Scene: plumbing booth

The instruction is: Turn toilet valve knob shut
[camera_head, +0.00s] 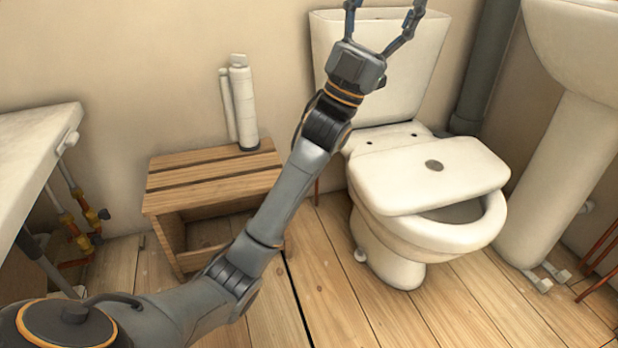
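The white toilet (395,245) stands right of centre, with its cistern (415,85) against the back wall. My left gripper (385,6) is in front of the upper cistern. Its two fingers are spread apart with nothing between them, and the tips reach the top edge of the picture. No toilet valve knob can be made out. A thin copper pipe (317,191) shows left of the toilet, and my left arm hides part of the area beside the cistern. My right gripper is not in view.
A white lid (430,172) lies askew over the bowl. A wooden step stool (205,180) with a white bottle-like object (243,105) on it stands left of the toilet. Pipes with a small valve (103,214) are at far left. A pedestal basin (560,170) stands right.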

